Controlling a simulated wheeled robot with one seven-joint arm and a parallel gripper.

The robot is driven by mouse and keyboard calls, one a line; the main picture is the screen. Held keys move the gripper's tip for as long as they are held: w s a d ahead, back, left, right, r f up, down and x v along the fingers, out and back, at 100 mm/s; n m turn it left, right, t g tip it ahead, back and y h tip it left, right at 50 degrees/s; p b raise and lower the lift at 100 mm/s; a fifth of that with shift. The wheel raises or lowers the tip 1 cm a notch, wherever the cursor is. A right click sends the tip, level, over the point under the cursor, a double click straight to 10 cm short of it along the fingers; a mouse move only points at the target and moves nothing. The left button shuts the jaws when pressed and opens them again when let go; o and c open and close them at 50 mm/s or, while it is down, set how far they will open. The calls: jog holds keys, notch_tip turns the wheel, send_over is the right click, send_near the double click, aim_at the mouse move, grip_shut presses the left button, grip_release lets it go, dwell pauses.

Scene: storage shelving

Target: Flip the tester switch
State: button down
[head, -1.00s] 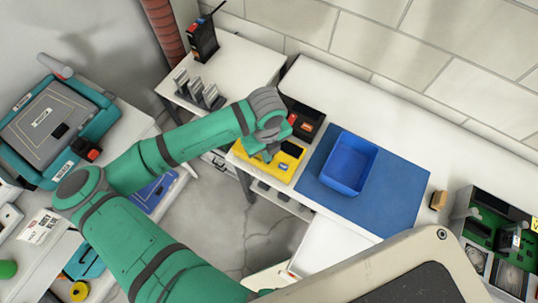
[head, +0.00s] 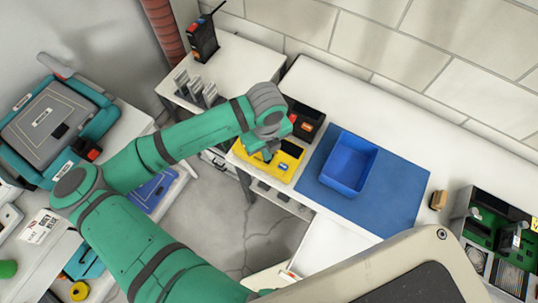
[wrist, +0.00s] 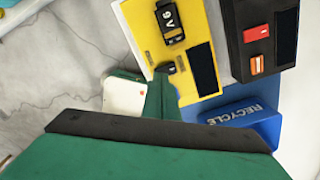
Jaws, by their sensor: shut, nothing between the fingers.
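The yellow tester box (head: 291,168) lies at the front left edge of the white bench. In the wrist view its yellow face (wrist: 141,22) carries a 9V battery (wrist: 170,24), a dark window and a small black part (wrist: 171,67) that looks like the switch. My gripper (head: 268,155) is shut and empty, pointing down over the left part of the tester. In the wrist view the green fingertips (wrist: 160,82) are right beside the small black part. I cannot tell whether they touch it, or which way the switch is set.
A black box (head: 309,123) with red and orange parts stands just behind the tester. A blue bin (head: 350,163) marked RECYCLE sits on a blue mat (head: 398,207) to the right. A side table (head: 232,60) with grey upright pieces is at the back left.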

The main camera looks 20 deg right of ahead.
notch_tip(320, 180, up, 5)
jog(key=shift+f, duration=0.1)
dwell(0.6)
